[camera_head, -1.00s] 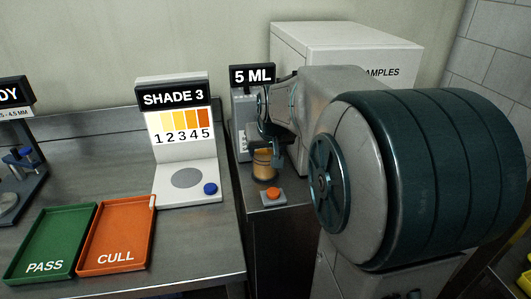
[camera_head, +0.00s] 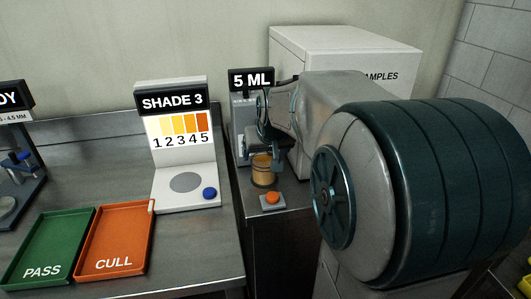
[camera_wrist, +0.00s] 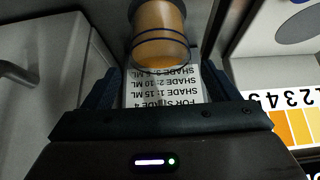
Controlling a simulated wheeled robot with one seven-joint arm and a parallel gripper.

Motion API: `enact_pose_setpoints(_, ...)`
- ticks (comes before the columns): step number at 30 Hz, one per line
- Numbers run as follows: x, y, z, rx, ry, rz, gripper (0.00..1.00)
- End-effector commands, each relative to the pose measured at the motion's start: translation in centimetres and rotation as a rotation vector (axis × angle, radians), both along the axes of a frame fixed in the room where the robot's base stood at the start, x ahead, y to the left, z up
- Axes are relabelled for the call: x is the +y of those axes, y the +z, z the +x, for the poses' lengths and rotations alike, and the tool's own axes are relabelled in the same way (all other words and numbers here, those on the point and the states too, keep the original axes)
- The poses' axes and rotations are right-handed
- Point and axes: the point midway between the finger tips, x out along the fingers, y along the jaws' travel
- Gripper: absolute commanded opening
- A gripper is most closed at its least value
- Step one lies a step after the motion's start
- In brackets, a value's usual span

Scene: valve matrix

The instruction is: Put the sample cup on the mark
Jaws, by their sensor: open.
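The sample cup (camera_head: 264,172) is a small, clear, upright cup with amber contents and dark rings. It stands under the 5 ML dispenser (camera_head: 240,125). It shows at the top middle of the wrist view (camera_wrist: 159,35), beyond the fingertips. My gripper (camera_head: 262,150) is open and empty, close behind and above the cup in the head view, partly hidden by my arm. In the wrist view its two dark fingers (camera_wrist: 163,85) are spread, with the cup lying between their lines. A grey round mark (camera_head: 186,182) lies bare on the white SHADE 3 stand (camera_head: 180,150).
An orange button (camera_head: 272,197) sits in front of the cup, and a blue button (camera_head: 209,193) beside the grey mark. Green PASS (camera_head: 48,245) and orange CULL (camera_head: 115,240) trays lie left. A white SAMPLES box (camera_head: 345,50) stands behind my arm. A printed shade label (camera_wrist: 163,88) shows between the fingers.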

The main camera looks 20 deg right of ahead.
Motion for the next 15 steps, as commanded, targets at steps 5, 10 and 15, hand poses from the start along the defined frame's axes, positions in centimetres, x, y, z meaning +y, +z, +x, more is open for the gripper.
enact_pose_setpoints(5, 0.4, 3.5, -2.0, -0.007, 0.001, -0.001, 0.81)
enact_pose_setpoints(10, 0.8, 6.5, -4.0, -0.005, 0.001, -0.002, 0.81)
enact_pose_setpoints(15, 1.1, 8.5, -5.3, -0.003, 0.001, -0.001, 0.81)
